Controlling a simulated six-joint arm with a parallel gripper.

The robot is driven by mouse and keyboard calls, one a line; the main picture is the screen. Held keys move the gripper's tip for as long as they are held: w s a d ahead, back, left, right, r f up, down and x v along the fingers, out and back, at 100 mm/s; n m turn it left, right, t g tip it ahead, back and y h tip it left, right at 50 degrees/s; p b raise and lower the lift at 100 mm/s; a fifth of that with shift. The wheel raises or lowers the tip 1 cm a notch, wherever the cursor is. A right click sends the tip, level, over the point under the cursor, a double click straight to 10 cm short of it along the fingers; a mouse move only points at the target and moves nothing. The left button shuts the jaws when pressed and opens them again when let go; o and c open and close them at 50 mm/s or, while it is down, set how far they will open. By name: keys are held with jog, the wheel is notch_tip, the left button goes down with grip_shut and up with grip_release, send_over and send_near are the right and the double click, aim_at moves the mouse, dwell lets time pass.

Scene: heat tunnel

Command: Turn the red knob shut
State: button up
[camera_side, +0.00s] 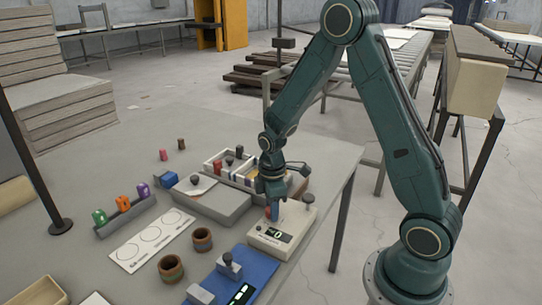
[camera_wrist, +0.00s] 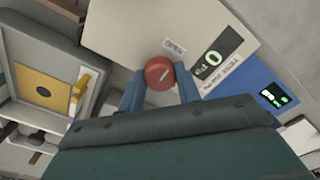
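The red knob (camera_wrist: 159,72) sits on the top of a cream box (camera_side: 285,232), with a pale pointer line slanting across it. A label reading "OPEN" (camera_wrist: 174,46) is beside the knob, and a dark display (camera_wrist: 217,59) shows a green 0. My gripper (camera_wrist: 160,82) points down at the box, with one blue finger on each side of the knob. The fingertips are very close to the knob's sides; I cannot tell whether they touch it. In the side view the knob (camera_side: 268,212) is partly hidden by a finger.
A blue panel (camera_side: 248,272) with a green display lies in front of the box. A dark knob (camera_side: 308,198) stands at the box's back right corner. A grey box (camera_side: 212,205) and compartment trays are close behind. Two brown cups (camera_side: 202,239) stand at the left.

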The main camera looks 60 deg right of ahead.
jog(key=shift+c, duration=1.1)
jog(key=shift+m, duration=0.3)
jog(key=m, duration=0.8)
jog(key=shift+m, duration=0.3)
jog(key=m, duration=0.4)
jog(key=shift+m, duration=0.3)
jog(key=m, duration=0.4)
